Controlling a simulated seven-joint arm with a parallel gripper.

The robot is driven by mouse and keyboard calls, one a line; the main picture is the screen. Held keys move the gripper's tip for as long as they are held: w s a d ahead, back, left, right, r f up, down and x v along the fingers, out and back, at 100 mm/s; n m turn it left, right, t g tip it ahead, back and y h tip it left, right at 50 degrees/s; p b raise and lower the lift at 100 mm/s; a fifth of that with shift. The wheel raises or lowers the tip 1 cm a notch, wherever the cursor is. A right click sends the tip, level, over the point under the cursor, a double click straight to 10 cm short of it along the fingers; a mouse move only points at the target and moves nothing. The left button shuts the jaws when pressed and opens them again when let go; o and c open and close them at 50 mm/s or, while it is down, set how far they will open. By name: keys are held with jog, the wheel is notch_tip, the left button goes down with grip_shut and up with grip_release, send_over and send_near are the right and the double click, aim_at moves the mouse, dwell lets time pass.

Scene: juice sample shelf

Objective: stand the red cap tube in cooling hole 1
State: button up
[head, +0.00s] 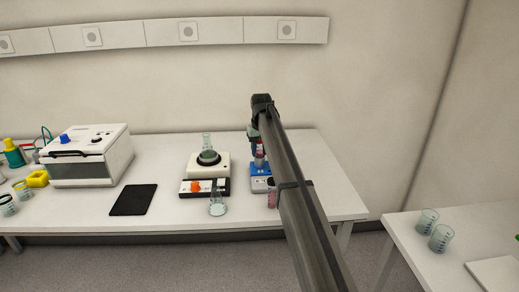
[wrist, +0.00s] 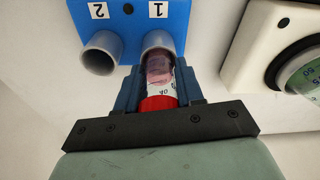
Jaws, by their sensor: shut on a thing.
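The red cap tube (wrist: 160,72) is between the fingers of my gripper (wrist: 158,88) in the wrist view, its red cap (wrist: 158,103) nearest the camera. Its far end meets the mouth of the grey sleeve of cooling hole 1 (wrist: 157,40). I cannot tell how far inside it is. Hole 2 (wrist: 102,52) beside it looks empty. Both holes are in a blue block (wrist: 133,40) with number labels.
A white stirrer-like device (head: 220,160) with a flask stands left of the block, close by in the wrist view too (wrist: 245,62). A small flask (head: 217,208) stands in front of it. A black pad (head: 133,200) lies further left. A pinkish container (head: 271,198) is beside my arm.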

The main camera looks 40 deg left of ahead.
jog(key=shift+f, duration=0.15)
jog(key=o, duration=1.1)
jog(key=shift+s+d+f, duration=0.1)
jog(key=shift+o, duration=0.2)
jog(key=shift+s, duration=0.1)
jog(key=shift+s+f, duration=0.15)
jog(key=r, duration=0.5)
jog(key=d+r, duration=0.1)
jog(key=r, duration=0.8)
jog(key=shift+d+r, duration=0.25)
jog(key=shift+r, duration=0.05)
